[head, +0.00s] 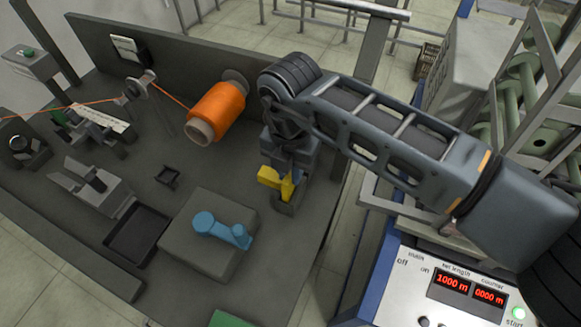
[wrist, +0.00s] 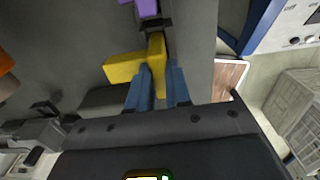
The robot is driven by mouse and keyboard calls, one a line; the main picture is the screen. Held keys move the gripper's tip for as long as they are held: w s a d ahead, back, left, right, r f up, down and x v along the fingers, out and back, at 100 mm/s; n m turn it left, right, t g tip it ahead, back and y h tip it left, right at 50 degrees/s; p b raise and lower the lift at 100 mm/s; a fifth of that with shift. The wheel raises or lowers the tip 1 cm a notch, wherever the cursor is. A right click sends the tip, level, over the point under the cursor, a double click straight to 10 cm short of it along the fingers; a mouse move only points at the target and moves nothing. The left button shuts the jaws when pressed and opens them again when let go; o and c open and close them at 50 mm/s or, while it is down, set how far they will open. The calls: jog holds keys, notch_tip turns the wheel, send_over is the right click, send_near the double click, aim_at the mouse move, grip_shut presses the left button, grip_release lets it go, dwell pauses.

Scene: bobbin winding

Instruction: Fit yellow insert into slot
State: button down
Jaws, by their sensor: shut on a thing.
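The yellow insert (head: 270,178) is an angular piece with a side arm, and it also shows in the wrist view (wrist: 124,66). My gripper (wrist: 161,76) has its blue fingers on either side of the upright part of the insert. In the head view my gripper (head: 287,176) is at the right side of the dark table, partly hiding the insert. In the wrist view a small dark bracket (wrist: 161,24) lies just beyond the insert's far end, with a purple piece (wrist: 147,7) beside it. I cannot tell which part is the slot or whether the insert touches the bracket.
A blue piece (head: 218,229) lies on a grey block (head: 196,254) left of and nearer than my gripper. A black tray (head: 137,237) and a small dark holder (head: 168,177) are further left. A control panel (head: 450,290) is at right.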

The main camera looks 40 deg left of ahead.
jog(key=shift+f, duration=0.1)
jog(key=shift+f+b, duration=0.3)
jog(key=shift+f, duration=0.3)
dwell(0.4)
jog(key=c, duration=1)
grip_release()
jog(key=shift+r+b, duration=0.55)
jog(key=shift+r, duration=3.35)
